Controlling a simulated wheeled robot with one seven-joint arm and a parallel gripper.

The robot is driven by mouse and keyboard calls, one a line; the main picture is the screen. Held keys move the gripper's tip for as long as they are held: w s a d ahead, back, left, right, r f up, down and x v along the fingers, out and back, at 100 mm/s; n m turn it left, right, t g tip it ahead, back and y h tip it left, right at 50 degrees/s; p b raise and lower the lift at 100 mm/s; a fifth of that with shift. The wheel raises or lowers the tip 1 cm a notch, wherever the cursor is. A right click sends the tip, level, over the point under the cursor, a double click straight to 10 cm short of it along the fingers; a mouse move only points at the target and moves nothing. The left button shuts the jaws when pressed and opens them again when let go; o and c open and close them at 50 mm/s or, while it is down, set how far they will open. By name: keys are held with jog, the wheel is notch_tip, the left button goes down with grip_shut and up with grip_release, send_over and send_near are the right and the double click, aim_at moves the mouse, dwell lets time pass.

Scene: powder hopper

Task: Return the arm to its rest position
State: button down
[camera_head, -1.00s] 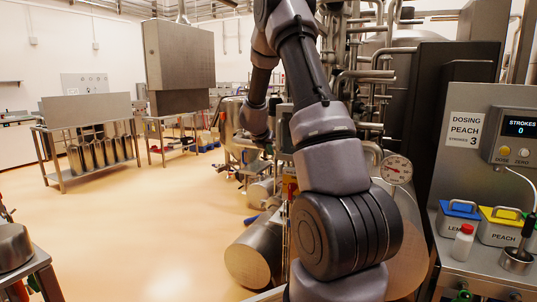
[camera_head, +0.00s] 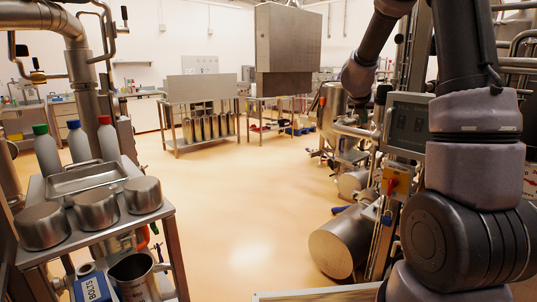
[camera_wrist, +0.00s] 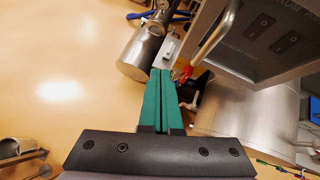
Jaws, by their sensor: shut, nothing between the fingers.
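My arm rises along the right side of the head view, bends at the top and comes down to a grey wrist near the control panel. My gripper (camera_wrist: 161,74) shows in the wrist view as two green fingers pressed together with nothing between them. The fingers point toward a steel cylinder (camera_wrist: 145,50) low over the floor and the edge of a panel box (camera_wrist: 262,35). In the head view the fingers are too small and dark to make out clearly.
A steel cart (camera_head: 172,217) with pots, a tray and several bottles stands at the left. The control panel (camera_head: 408,122) and a large steel cylinder (camera_head: 337,246) are close to my arm at the right. The floor (camera_head: 235,215) between is open.

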jog(key=s+a+r+n+t+y, duration=0.2)
jog(key=s+a+r+n+y, duration=0.2)
jog(key=s+a+r+n, duration=0.5)
jog(key=s+a+r+n+t+y, duration=0.2)
jog(key=s+a+r+n+y, duration=0.3)
jog(key=n, duration=0.7)
jog(key=s+a+f+n+g, duration=0.1)
jog(key=s+f+n+g, duration=0.1)
jog(key=s+n, duration=0.6)
jog(key=s+a+f+n+g+h, duration=0.1)
jog(key=s+f+n+g, duration=0.1)
jog(key=s+n, duration=0.7)
jog(key=s+g, duration=0.1)
jog(key=s, duration=0.2)
jog(key=shift+s, duration=0.3)
